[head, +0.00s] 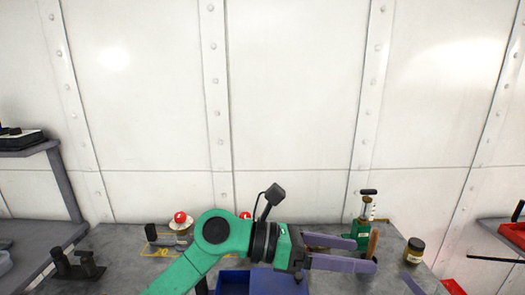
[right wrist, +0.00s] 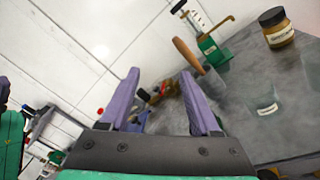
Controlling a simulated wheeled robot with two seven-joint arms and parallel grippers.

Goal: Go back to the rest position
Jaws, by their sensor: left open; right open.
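My left gripper (head: 365,255) shows in the head view at the end of a green arm reaching right across the bench. Its purple fingers are apart, with nothing seen held. A brown handle (head: 374,242) shows beyond its fingertips; I cannot tell how far beyond. My right gripper (right wrist: 160,75) shows in the right wrist view with its two purple fingers spread and nothing held between them. The brown handle (right wrist: 187,53) stands beyond its right fingertip. In the head view only a purple piece, probably its finger, shows at the lower right.
A grey bench (head: 120,243) runs along the white riveted wall. A green pump-like tool (head: 362,232) and a dark jar (head: 414,248) stand at its right. A blue bin (head: 236,282) lies partly behind my left arm. A red-topped object (head: 180,222) stands left. Shelves flank the bench.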

